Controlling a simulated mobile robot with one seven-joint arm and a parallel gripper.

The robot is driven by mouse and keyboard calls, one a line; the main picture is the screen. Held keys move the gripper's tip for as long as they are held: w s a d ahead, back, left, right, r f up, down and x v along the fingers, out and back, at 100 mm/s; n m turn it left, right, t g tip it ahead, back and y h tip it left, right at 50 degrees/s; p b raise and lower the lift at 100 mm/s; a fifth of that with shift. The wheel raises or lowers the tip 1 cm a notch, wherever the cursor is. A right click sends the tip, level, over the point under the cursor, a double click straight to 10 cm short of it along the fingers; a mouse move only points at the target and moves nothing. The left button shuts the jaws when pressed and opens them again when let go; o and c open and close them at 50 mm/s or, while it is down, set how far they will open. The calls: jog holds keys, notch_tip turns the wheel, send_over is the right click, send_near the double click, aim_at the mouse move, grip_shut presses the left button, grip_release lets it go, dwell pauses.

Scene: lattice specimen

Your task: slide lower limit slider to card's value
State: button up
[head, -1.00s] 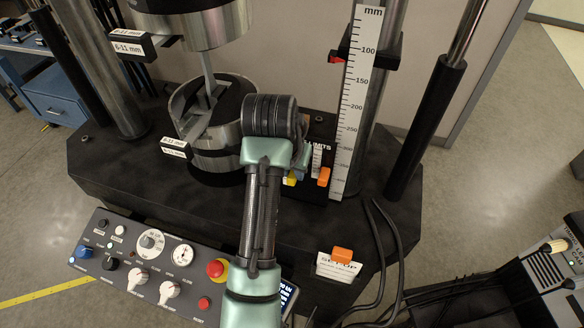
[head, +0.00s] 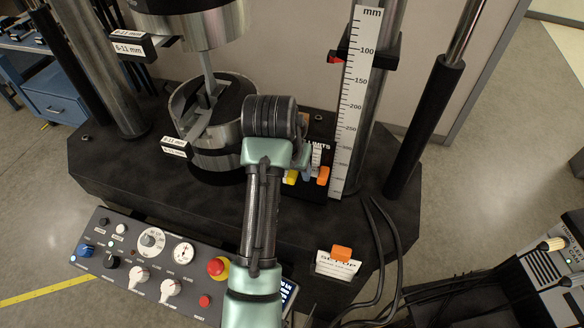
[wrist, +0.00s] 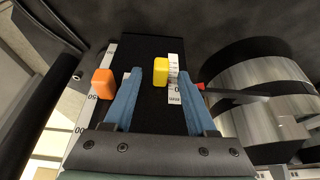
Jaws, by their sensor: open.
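A yellow slider block (head: 291,177) and an orange slider block (head: 323,175) sit on the black limits panel (head: 318,130), left of the tall mm scale. Which one is the lower limit is not readable. A setup card (head: 338,263) stands at the machine's front edge under an orange clip; its small print is unreadable. In the wrist view, my gripper (wrist: 161,76) is open. Its blue fingers lie on either side of the yellow block (wrist: 160,72), with gaps showing; contact is not visible. The orange block (wrist: 103,83) is outside the left finger. My wrist hides part of the panel in the head view.
The mm scale (head: 355,105) and a steel column rise right of the panel. A steel cylindrical fixture (head: 215,125) stands close on the left. A control box (head: 150,262) with a red stop button is in front. Black cables (head: 385,245) run down at the right.

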jog(key=shift+r, duration=0.15)
jog(key=p+v, duration=0.6)
jog(key=p, duration=0.1)
jog(key=shift+s, duration=0.1)
dwell(0.5)
jog(key=p+v, duration=0.5)
jog(key=v, duration=0.7)
jog(key=shift+s+r, duration=0.2)
jog(key=shift+r, duration=0.1)
jog(key=shift+a, duration=0.1)
